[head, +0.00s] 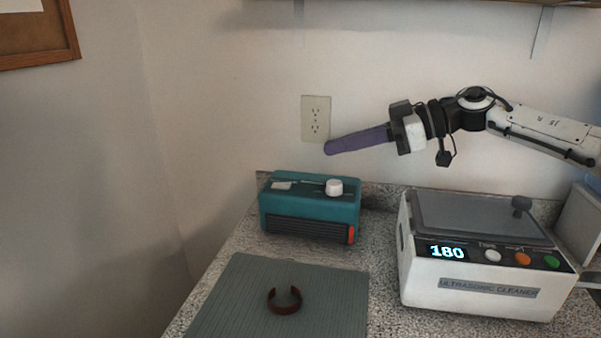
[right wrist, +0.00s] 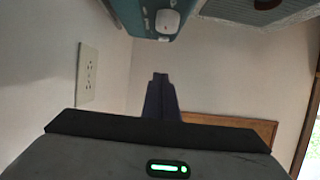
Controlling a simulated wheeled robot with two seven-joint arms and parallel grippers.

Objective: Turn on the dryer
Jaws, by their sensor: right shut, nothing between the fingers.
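The dryer (head: 300,206) is a teal box with a dark slatted front. It stands at the back left of the speckled counter. A white knob (head: 334,187) sits on its top, and a red part (head: 351,234) shows at the right end of its front. In the right wrist view the dryer (right wrist: 131,14) and its knob (right wrist: 167,21) show at the top edge. My right gripper (head: 328,148) has purple fingers, shut and empty, pointing left. In the head view they appear above the dryer, apart from the knob; they also show in the right wrist view (right wrist: 160,77). My left gripper is not in view.
A white ultrasonic cleaner (head: 470,289) reading 180 stands to the right of the dryer. A grey ribbed mat (head: 235,300) with a brown open ring (head: 284,309) lies in front. A wall outlet (head: 316,118) is behind my fingertips. The air above the dryer is clear.

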